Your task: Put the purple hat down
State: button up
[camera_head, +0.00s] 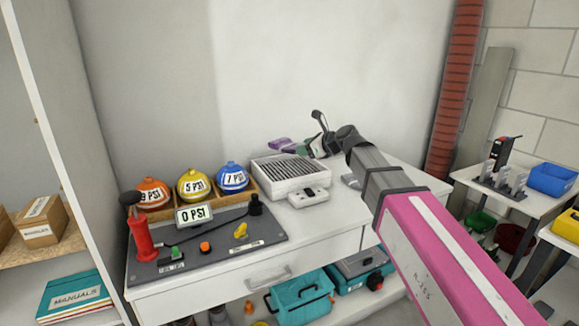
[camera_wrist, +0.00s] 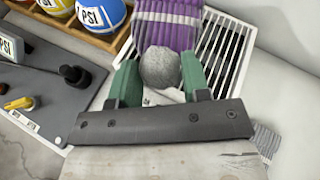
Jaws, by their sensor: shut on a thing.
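The purple hat (camera_wrist: 180,25) is knitted, with lighter stripes and a round grey pompom (camera_wrist: 160,68). My gripper (camera_wrist: 160,72) has green fingers, one on each side of the pompom, and is shut on it. In the wrist view the hat extends beyond the fingertips, across the white slatted unit (camera_wrist: 234,50). In the head view the hat (camera_head: 280,143) shows as a small purple shape at the back of the white-topped bench, behind the slatted unit; my arm hides part of the area around it. I cannot tell whether the hat touches anything below.
The slatted unit (camera_head: 290,190) stands mid-bench, with a small white device (camera_head: 309,197) before it. Orange, yellow and blue balls (camera_head: 233,178) sit in a wooden rack to its left. A grey control panel (camera_head: 215,240) lies in front of them. Bare bench top (camera_head: 335,215) shows at right.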

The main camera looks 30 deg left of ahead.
jog(key=s+a+r, duration=0.1)
jog(key=s+a, duration=0.4)
send_over(308, 173)
jog(key=shift+n+g, duration=0.4)
notch_tip(308, 173, down, 7)
jog(key=shift+a+r, duration=0.15)
jog(key=shift+r, duration=0.05)
jog(key=shift+f, duration=1.95)
jog(key=shift+f, duration=0.1)
jog(key=o, duration=0.9)
jog(key=shift+o, duration=0.2)
jog(key=v, duration=1.2)
